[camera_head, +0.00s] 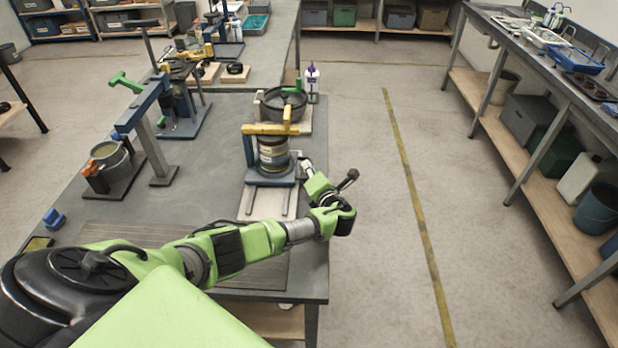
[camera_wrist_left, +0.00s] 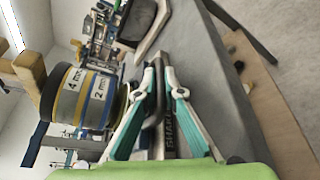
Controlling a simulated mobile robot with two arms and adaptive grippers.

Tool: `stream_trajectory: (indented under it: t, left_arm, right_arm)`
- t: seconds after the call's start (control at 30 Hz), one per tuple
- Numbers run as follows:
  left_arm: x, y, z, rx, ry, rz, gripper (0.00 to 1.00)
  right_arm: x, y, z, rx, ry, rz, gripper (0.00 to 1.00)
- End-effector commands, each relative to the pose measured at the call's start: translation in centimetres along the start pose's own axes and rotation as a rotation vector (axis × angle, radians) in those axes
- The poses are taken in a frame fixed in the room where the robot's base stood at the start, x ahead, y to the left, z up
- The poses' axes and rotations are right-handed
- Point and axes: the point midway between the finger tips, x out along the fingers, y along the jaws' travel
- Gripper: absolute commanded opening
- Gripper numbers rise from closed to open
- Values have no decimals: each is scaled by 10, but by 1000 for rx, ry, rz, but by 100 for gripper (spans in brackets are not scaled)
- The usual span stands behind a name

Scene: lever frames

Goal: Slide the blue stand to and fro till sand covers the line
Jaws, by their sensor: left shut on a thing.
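The blue stand (camera_head: 268,179) sits on pale rails near the table's right edge. It carries a stack of round sieves (camera_head: 273,152) under a yellow top bar (camera_head: 270,129). In the left wrist view the stack (camera_wrist_left: 82,97) shows the labels "4 mm" and "2 mm". My left gripper (camera_head: 306,168) is at the right side of the stand. In the left wrist view its teal-padded fingers (camera_wrist_left: 153,85) are shut on a dark handle bar (camera_wrist_left: 158,72). Sand and a line cannot be made out. My right gripper is not in view.
Behind the stand are a black round pan (camera_head: 283,105) and a purple-capped bottle (camera_head: 312,84). A blue lever frame (camera_head: 142,106) and a grey bucket (camera_head: 110,160) stand to the left. The floor right of the table is free up to the side bench (camera_head: 545,70).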

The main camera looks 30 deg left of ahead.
Motion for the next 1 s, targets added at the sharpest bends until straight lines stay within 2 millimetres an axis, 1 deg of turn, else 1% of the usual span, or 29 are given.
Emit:
stream_trajectory:
  t: [0.03, 0.2, 0.23, 0.27, 0.3, 0.53, 0.6, 0.73, 0.87, 1.0]
  left_arm:
    - [0, 3, 3, -2, -5, 6, 0]
    - [1, 4, 4, -3, -6, 7, 0]
    - [1, 4, 4, -3, -6, 7, 16]
    - [1, 4, 4, -3, -6, 7, 24]
    - [0, 4, 4, -3, -6, 7, 26]
    - [0, 3, 3, -2, -4, 6, 26]
    - [-1, 3, 3, -2, -4, 5, 26]
    - [-7, 2, 3, -2, -6, 4, 26]
    - [-22, 1, 2, -3, -5, 3, 26]
    - [-48, 1, 2, -3, -6, 1, 26]
  right_arm:
    - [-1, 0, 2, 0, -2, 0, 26]
    - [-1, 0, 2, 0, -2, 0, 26]
    - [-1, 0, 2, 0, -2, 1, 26]
    - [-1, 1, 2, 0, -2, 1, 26]
    - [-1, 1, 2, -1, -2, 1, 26]
    - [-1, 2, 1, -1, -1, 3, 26]
    - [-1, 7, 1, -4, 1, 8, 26]
    - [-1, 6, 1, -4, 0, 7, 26]
    - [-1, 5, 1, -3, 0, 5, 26]
    - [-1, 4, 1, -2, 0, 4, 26]
